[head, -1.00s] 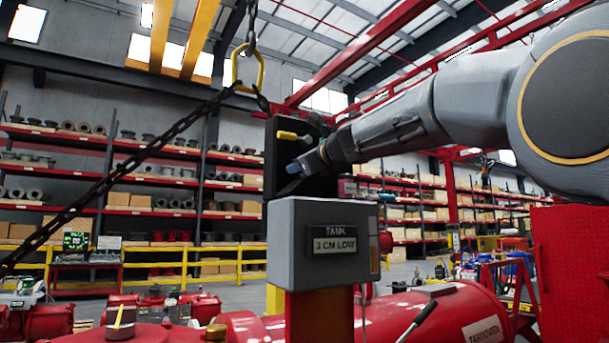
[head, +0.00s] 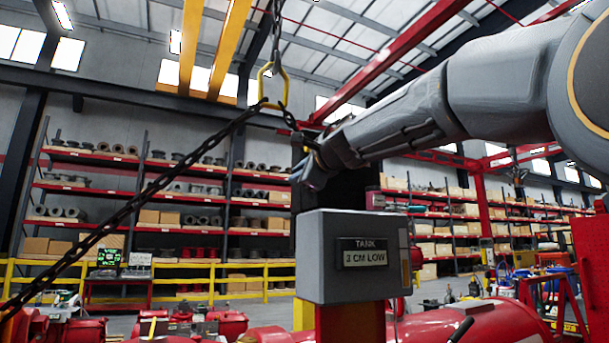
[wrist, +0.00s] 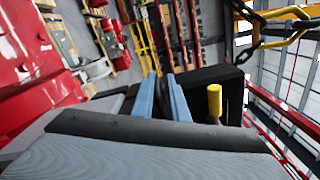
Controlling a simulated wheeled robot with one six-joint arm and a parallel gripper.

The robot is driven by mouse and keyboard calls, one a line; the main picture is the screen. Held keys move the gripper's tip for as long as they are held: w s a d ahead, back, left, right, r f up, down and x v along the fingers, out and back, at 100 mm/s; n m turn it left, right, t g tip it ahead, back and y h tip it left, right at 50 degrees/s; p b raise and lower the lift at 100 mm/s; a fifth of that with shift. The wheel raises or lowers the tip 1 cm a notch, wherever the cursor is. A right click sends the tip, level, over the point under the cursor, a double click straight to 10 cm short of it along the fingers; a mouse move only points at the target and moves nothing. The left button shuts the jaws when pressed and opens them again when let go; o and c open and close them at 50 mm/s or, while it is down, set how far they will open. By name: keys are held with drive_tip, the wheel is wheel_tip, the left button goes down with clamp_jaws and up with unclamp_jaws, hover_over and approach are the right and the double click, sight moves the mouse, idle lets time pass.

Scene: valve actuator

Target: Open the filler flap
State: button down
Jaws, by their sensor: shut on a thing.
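A grey box (head: 360,270) with a "TANK" label and a "CM LOW" reading stands on a yellow and red post. A black panel (head: 350,190) rises behind it, partly hidden by my arm. My gripper (head: 308,176) is at this panel's upper left, above the box. In the wrist view, my gripper's blue fingers (wrist: 161,78) are close together against the black panel (wrist: 212,76). They look shut on its edge, but the contact is dark. A yellow knob (wrist: 214,103) stands just right of the fingers. I cannot tell which part is the filler flap.
A dark chain (head: 150,185) slants across the left to a yellow hook ring (head: 272,88) above the panel. Red machinery (head: 490,322) lies low in front. A yellow railing (head: 215,275) and loaded shelves stand behind. The air left of the box is open apart from the chain.

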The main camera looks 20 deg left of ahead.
drive_tip(key=shift+s+a+f, duration=0.25)
drive_tip(key=shift+a+f, duration=0.2)
drive_tip(key=shift+f, duration=0.45)
drive_tip(key=c, duration=2)
unclamp_jaws()
drive_tip(key=shift+d, duration=0.1)
drive_tip(key=shift+o, duration=0.8)
drive_tip(key=shift+w+d, duration=0.1)
drive_tip(key=shift+d, duration=0.05)
drive_tip(key=shift+r, duration=0.2)
drive_tip(key=shift+s+r, duration=0.1)
drive_tip(key=shift+s, duration=0.1)
drive_tip(key=b+v, duration=0.3)
drive_tip(key=v, duration=0.4)
drive_tip(key=shift+s+d, duration=0.2)
drive_tip(key=shift+s, duration=0.05)
